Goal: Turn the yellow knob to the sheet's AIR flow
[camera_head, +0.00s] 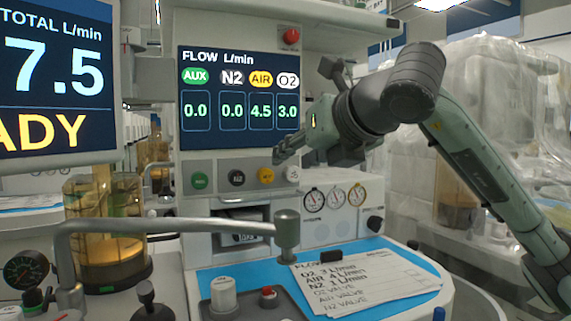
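The yellow knob (266,176) is in the row under the flow display (231,98), between the black knob (236,178) and the white knob (293,174). The display reads AUX 0.0, N2 0.0, AIR 4.5 and O2 3.0. The paper sheet (365,285) lies on the blue mat and reads O2 3 L/min, AIR 4 L/min, N2 1 L/min, with valve lines below. My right gripper (279,156) comes from the right, its tips just above and right of the yellow knob. I cannot tell whether it touches the knob or how far its fingers are apart. My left gripper is not in view.
A left screen (58,85) reads TOTAL 7.5 L/min. A grey metal pipe (165,224) crosses in front of the panel's lower part. A green knob (199,181) sits at the row's left. Round gauges (336,198) are right of the knobs. A blue mat (230,275) covers the worktop.

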